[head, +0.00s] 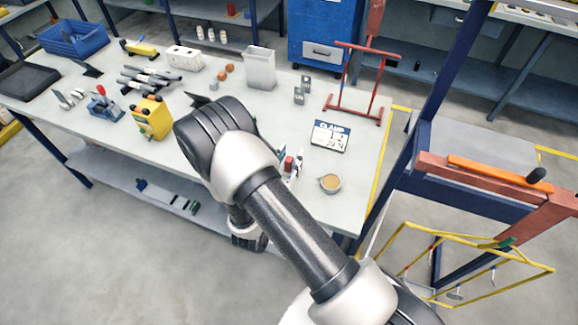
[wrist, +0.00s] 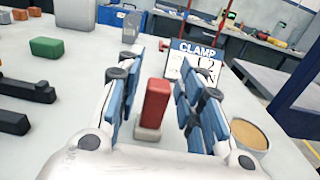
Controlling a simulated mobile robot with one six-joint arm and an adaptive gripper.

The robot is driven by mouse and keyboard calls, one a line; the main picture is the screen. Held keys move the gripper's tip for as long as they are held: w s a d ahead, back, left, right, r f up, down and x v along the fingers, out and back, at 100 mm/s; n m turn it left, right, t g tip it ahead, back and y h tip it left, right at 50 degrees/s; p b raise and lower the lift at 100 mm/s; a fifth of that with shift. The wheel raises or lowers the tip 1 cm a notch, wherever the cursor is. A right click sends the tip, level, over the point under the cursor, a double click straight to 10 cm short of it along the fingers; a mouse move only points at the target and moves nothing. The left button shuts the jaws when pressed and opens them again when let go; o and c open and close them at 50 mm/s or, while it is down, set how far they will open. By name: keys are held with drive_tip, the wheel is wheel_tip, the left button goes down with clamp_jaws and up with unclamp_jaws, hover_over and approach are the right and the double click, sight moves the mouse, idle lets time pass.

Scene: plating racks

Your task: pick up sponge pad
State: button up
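No thing is clearly marked as the sponge pad. A green block with rounded edges (wrist: 47,48) lies on the table at the upper left of the wrist view and may be it; I cannot pick it out in the head view. My gripper (wrist: 160,78) is open, its blue-padded fingers spread wide. A red upright block on a pale base (wrist: 156,103) shows between the fingers, with gaps on both sides; they do not grip it. In the head view my arm hides most of the gripper, and a red-topped item (head: 289,163) shows beside the arm.
A small bowl with tan contents (head: 330,183) stands right of the gripper. Black parts (wrist: 28,90) lie left. A yellow wire rack (head: 480,262) hangs at right.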

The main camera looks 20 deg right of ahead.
sight(289, 159)
clamp_jaws()
idle(0.3)
wheel_tip(289, 159, up, 20)
drive_tip(key=p, duration=0.5)
drive_tip(key=shift+p, duration=0.35)
